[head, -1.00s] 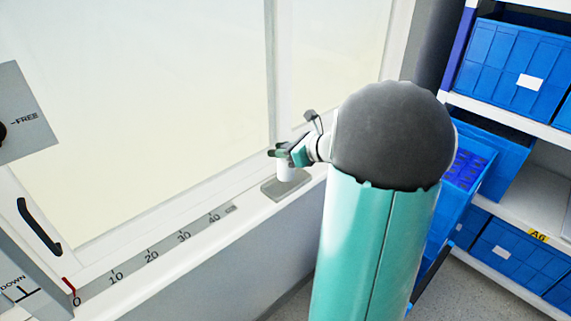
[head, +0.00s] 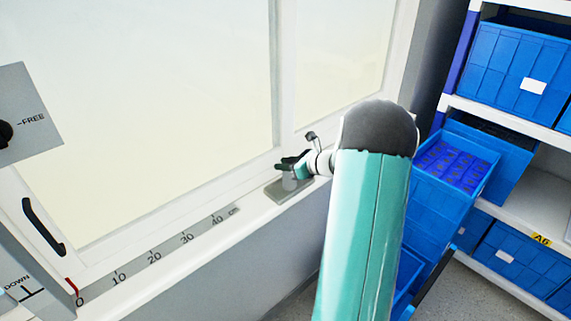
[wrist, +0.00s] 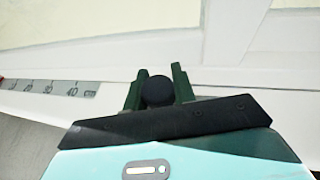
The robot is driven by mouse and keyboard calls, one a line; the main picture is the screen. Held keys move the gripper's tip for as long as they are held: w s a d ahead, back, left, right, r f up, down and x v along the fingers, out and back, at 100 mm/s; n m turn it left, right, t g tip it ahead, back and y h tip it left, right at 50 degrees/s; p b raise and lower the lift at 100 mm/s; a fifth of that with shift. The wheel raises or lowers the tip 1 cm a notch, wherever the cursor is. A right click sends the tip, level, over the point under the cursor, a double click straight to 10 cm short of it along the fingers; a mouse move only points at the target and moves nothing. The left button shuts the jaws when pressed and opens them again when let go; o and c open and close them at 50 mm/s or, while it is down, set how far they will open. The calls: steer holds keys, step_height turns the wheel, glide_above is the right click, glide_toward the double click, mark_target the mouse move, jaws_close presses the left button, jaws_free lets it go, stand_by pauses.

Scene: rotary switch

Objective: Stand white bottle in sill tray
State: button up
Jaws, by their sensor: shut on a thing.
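The white bottle (head: 291,184) shows as a small pale body under my gripper (head: 288,166) in the head view, largely hidden by the fingers. It looks upright over the grey sill tray (head: 273,191), a shallow plate on the window sill. I cannot tell whether its base touches the tray. In the wrist view, my gripper (wrist: 158,88) has its two dark green fingers on either side of a round black top (wrist: 158,91), apparently the bottle's cap. The gripper is shut on the bottle. The tray cannot be made out in the wrist view.
The window (head: 140,110) rises directly behind the sill. A centimetre scale (head: 155,257) runs along the sill left of the tray. A black handle (head: 42,227) and a grey switch panel (head: 28,115) are at far left. Blue bins (head: 450,170) on shelves stand at right.

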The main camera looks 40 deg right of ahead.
steer(key=shift+f, duration=0.1)
steer(key=o, duration=1)
steer(key=shift+o, duration=0.2)
